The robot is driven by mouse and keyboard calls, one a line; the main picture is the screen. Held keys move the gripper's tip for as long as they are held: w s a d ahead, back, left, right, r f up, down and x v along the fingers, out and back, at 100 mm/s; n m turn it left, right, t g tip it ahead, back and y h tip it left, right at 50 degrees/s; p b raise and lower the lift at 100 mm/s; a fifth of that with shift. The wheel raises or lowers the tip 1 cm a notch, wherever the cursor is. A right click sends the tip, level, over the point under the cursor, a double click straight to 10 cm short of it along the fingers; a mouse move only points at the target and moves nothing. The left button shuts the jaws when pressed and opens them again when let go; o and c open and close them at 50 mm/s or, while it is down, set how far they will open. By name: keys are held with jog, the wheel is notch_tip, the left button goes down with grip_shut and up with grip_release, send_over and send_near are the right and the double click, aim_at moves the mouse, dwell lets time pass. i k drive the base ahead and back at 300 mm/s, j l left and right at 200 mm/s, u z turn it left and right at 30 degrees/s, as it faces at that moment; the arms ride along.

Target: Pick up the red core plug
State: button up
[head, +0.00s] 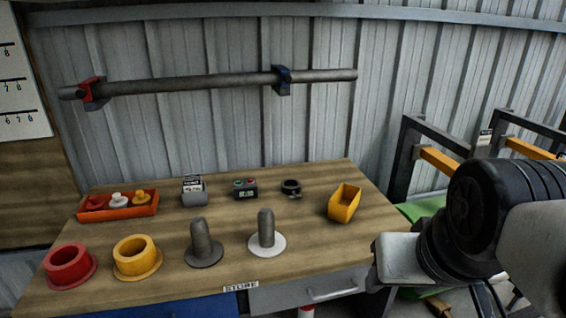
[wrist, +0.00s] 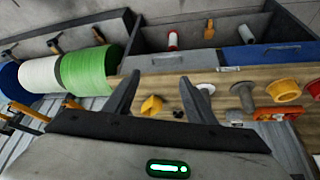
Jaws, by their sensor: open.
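The red core plug (head: 69,265), a flanged, hollow-looking red cylinder, stands at the front left of the wooden table (head: 180,279). In the wrist view a red piece (wrist: 314,88) that looks like it is cut by the right edge. A yellow flanged plug (head: 135,257) stands just right of it, and also shows in the wrist view (wrist: 286,90). My gripper (wrist: 162,82) is open, with nothing between its fingers. It is off the table's right side, far from the red plug. In the head view its fingers cannot be made out.
A dark post (head: 203,243) and a grey post on a white base (head: 266,232) stand right of the plugs. Behind are an orange tray (head: 118,213) of small knobs, small devices and a yellow bin (head: 344,203). A bar (head: 200,84) runs along the wall.

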aim_at(94, 204)
jog(key=u, duration=1.7)
